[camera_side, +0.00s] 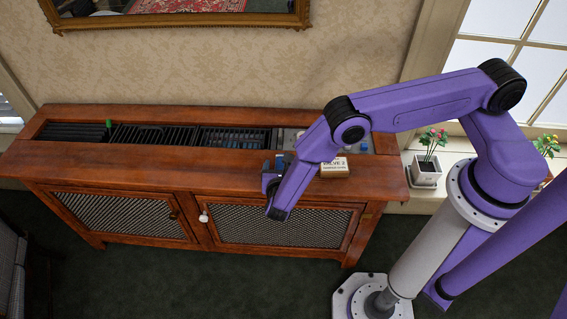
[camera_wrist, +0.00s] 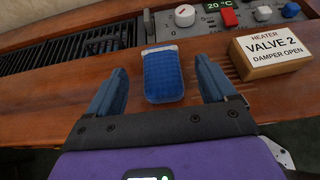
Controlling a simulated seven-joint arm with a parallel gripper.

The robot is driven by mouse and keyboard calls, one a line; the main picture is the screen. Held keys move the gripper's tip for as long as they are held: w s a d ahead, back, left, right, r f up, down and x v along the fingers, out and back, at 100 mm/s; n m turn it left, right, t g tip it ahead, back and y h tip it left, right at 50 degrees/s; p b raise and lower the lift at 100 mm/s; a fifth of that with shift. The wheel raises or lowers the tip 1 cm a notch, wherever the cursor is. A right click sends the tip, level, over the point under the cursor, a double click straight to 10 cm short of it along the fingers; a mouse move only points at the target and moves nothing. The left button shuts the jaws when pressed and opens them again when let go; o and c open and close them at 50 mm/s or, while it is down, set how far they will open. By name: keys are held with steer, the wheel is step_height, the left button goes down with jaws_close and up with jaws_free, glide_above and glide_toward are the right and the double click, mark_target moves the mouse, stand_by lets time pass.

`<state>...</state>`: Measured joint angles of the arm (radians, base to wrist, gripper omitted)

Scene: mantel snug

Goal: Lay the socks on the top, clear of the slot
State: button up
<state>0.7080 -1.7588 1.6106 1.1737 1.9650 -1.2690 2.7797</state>
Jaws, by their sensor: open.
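A blue, ribbed bundle with a pale far edge, which I take to be the socks (camera_wrist: 163,75), lies on the wooden top (camera_wrist: 190,120) in the wrist view. Its far end is close to the edge of the long recess; I cannot tell whether it overhangs. My gripper (camera_wrist: 160,68) is open, with one blue finger on each side of the bundle and a gap to each. In the side view my gripper (camera_side: 275,178) is low at the front of the cabinet top (camera_side: 150,165). The black slatted slot (camera_side: 155,135) runs along the recess behind.
A block labelled "VALVE 2, DAMPER OPEN" (camera_wrist: 273,50) stands right of the fingers; it also shows in the side view (camera_side: 334,167). A control panel (camera_wrist: 215,20) with a white knob (camera_wrist: 185,15) and a red button (camera_wrist: 229,17) lies behind. The top's left front is clear.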

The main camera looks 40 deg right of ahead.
steer(key=v, duration=0.8)
steer(key=shift+s+a+r, duration=0.15)
steer(key=shift+a+r, duration=0.05)
steer(key=w+a+r+n+y, duration=0.3)
steer(key=a+r+n+y, duration=0.85)
steer(key=a+n, duration=0.35)
steer(key=s+a+r+n+g+y, duration=0.1)
steer(key=s+r+n+g+y, duration=0.35)
steer(key=s+r+n, duration=0.85)
steer(key=s+d+r+n+g, duration=0.3)
steer(key=s+d+n+g, duration=0.25)
steer(key=d+n, duration=0.85)
steer(key=s+d+n+h, duration=0.3)
steer(key=d+n, duration=0.4)
steer(key=d, duration=0.1)
steer(key=s+d+n+h, duration=0.3)
steer(key=d+n, duration=0.5)
steer(key=shift+d+n+t, duration=0.2)
steer(key=shift+n+t, duration=0.1)
steer(key=shift+t, duration=0.1)
